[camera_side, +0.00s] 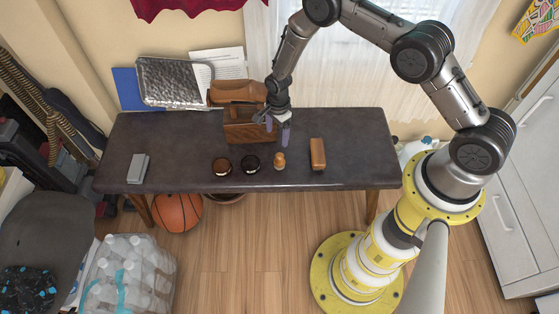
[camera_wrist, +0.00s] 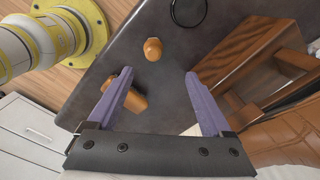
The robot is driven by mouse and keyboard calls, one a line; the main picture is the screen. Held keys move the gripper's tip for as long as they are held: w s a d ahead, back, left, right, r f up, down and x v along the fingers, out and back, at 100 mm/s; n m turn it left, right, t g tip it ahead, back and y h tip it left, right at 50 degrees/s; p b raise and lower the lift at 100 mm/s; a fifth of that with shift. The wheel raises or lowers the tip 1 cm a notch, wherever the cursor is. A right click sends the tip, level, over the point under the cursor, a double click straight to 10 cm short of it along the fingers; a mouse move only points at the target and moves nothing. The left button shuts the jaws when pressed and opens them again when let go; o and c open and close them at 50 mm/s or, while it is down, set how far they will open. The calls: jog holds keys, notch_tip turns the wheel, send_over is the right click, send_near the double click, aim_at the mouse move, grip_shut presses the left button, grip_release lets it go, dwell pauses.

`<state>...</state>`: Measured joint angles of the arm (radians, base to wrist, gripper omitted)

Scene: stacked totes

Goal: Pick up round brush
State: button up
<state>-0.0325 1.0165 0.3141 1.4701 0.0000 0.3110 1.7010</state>
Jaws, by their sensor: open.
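The round brush (camera_side: 280,160), a small piece with a rounded wooden knob, stands on the dark table (camera_side: 190,130) near its front edge. In the wrist view the round brush (camera_wrist: 153,48) shows beyond the fingertips, roughly between their lines. My gripper (camera_side: 277,134) is above the table, behind the brush and beside the wooden box. Its two purple fingers are apart with nothing between them, as the wrist view of my gripper (camera_wrist: 159,73) also shows. The underside of the brush is hidden in the wrist view.
A rectangular wooden brush (camera_side: 318,154) lies to the right; the left finger partly covers it in the wrist view (camera_wrist: 137,102). A black round tin (camera_side: 250,164) and a brown one (camera_side: 222,166) sit to the left. The wooden box (camera_side: 245,132) stands close behind.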

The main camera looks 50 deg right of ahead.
aim_at(279, 161)
jog(key=f, duration=0.6)
jog(key=s+f, duration=0.1)
jog(key=f, duration=0.2)
jog(key=shift+s, duration=0.1)
jog(key=shift+f, duration=3.05)
grip_shut()
